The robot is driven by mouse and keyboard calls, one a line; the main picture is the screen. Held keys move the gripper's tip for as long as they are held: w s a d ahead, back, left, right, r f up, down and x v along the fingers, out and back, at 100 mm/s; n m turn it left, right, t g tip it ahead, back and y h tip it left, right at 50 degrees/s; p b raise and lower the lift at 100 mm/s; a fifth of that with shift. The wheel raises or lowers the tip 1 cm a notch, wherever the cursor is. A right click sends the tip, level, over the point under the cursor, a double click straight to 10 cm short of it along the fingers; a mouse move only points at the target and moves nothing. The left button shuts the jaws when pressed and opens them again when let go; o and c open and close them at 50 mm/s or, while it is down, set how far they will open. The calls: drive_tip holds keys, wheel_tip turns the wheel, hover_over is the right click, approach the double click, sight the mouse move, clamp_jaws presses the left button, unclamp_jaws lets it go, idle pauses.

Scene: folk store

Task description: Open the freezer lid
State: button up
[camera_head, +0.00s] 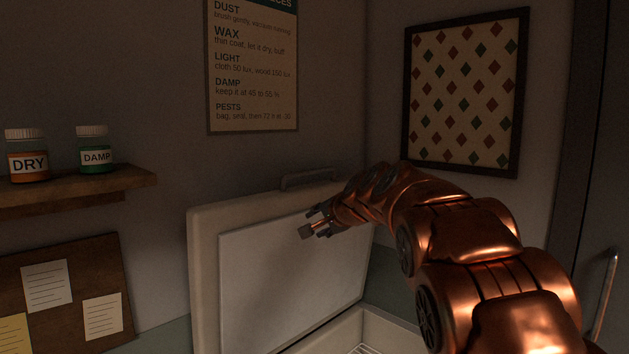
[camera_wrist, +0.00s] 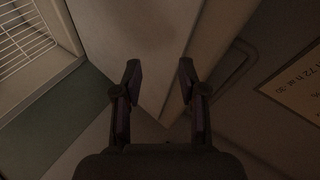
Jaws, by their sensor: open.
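The freezer lid (camera_head: 207,270) stands raised, close to upright, with its pale inner panel facing me and its handle (camera_head: 312,178) along the top edge. The freezer body (camera_head: 385,326) shows below it, with its opening uncovered. My gripper (camera_head: 312,228) is in front of the lid's inner side, below the handle. In the wrist view my gripper (camera_wrist: 160,76) has its two fingers apart with nothing held between them. The lid (camera_wrist: 205,40) lies beyond the fingertips, and the handle (camera_wrist: 234,68) is right of them. I cannot tell whether a finger touches the lid.
A wire rack (camera_wrist: 25,40) shows inside the freezer. A shelf (camera_head: 90,187) with two jars is on the left wall, above a pinboard (camera_head: 75,285). A poster (camera_head: 253,75) and a framed diamond pattern (camera_head: 467,90) hang behind. A dark door or cabinet is at the right.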

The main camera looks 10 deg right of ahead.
sight(315, 172)
drive_tip(key=w+d+r+m+t, duration=0.1)
drive_tip(key=w+r, duration=0.2)
drive_tip(key=w, duration=0.2)
drive_tip(key=w+d+r+m+t, duration=0.1)
drive_tip(key=w+r+m+t, duration=0.1)
drive_tip(key=w, duration=0.3)
drive_tip(key=w+d+r+m+t, duration=0.1)
drive_tip(key=w+r, duration=0.3)
drive_tip(key=w, duration=0.1)
drive_tip(key=shift+d+r+m+t+p, duration=0.1)
drive_tip(key=shift+d+m+t+p, duration=0.1)
drive_tip(key=shift+m+t+p, duration=0.15)
drive_tip(key=p+x, duration=0.3)
drive_tip(key=shift+w+a, duration=0.15)
drive_tip(key=shift+w, duration=0.35)
clamp_jaws()
